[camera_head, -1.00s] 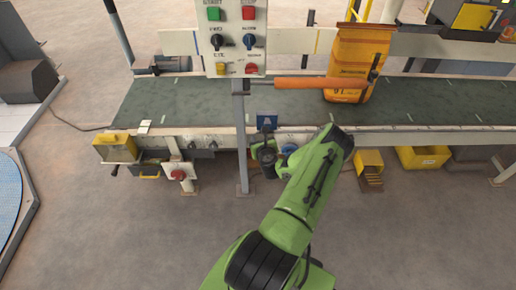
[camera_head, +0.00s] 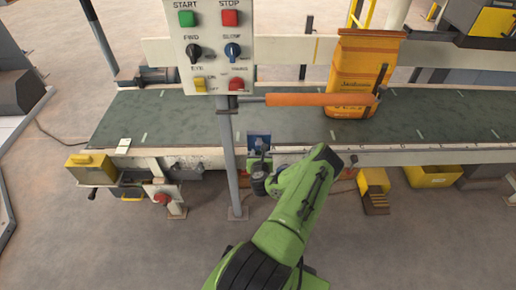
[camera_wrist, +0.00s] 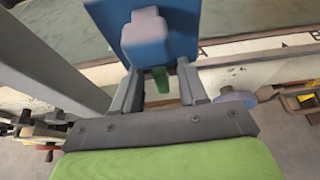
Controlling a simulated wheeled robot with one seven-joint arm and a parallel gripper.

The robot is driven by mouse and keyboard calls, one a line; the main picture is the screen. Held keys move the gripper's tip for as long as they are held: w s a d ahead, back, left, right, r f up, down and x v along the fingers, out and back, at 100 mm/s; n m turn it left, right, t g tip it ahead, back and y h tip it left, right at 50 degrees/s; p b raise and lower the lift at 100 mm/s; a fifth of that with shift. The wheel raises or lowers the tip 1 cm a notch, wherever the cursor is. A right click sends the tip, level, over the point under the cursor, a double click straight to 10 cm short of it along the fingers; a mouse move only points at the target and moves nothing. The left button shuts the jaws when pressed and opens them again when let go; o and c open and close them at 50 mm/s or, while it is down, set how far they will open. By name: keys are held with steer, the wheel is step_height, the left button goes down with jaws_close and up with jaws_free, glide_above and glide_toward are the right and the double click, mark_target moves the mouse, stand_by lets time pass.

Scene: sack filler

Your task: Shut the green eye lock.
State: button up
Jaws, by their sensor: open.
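A small green piece (camera_wrist: 160,78), which looks like the green eye lock, hangs below a pale grey-violet block (camera_wrist: 146,36) on a blue plate (camera_wrist: 178,38). The blue plate also shows in the head view (camera_head: 259,139) at the conveyor's near edge, but the green piece cannot be made out there. My gripper (camera_wrist: 160,86) is open, with one finger on each side of the green piece in the picture. Whether either finger touches it cannot be told. In the head view my gripper (camera_head: 258,163) is just below the blue plate.
A grey post (camera_head: 228,150) carrying a control box (camera_head: 213,60) stands close left of my gripper. An orange padded bar (camera_head: 318,99) reaches right from it above the green belt (camera_head: 420,118). An orange sack (camera_head: 360,70) stands on the belt. A blue disc (camera_wrist: 232,98) lies right of my gripper.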

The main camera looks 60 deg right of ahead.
steer(key=shift+w+d+f, duration=0.1)
steer(key=shift+d, duration=0.05)
steer(key=shift+r, duration=0.25)
jaws_close()
steer(key=shift+p, duration=0.3)
steer(key=shift+w+a+n+g+h+p, duration=0.35)
steer(key=shift+w+n+g+p, duration=0.2)
steer(key=shift+n+p, duration=0.6)
steer(key=shift+w+a+f+n+g+h+b, duration=0.25)
steer(key=shift+w+f+n+g+h, duration=0.45)
steer(key=shift+n, duration=1.15)
steer(key=shift+w+a+f+n+g+h+b, duration=0.3)
steer(key=shift+f+n+h, duration=0.65)
steer(key=shift+n, duration=0.9)
steer(key=shift+w+a+f+n+g+h+b, duration=0.25)
steer(key=shift+f+n+g+h, duration=0.6)
steer(key=shift+n, duration=1)
steer(key=shift+w+r, duration=0.1)
steer(key=shift+r, duration=0.1)
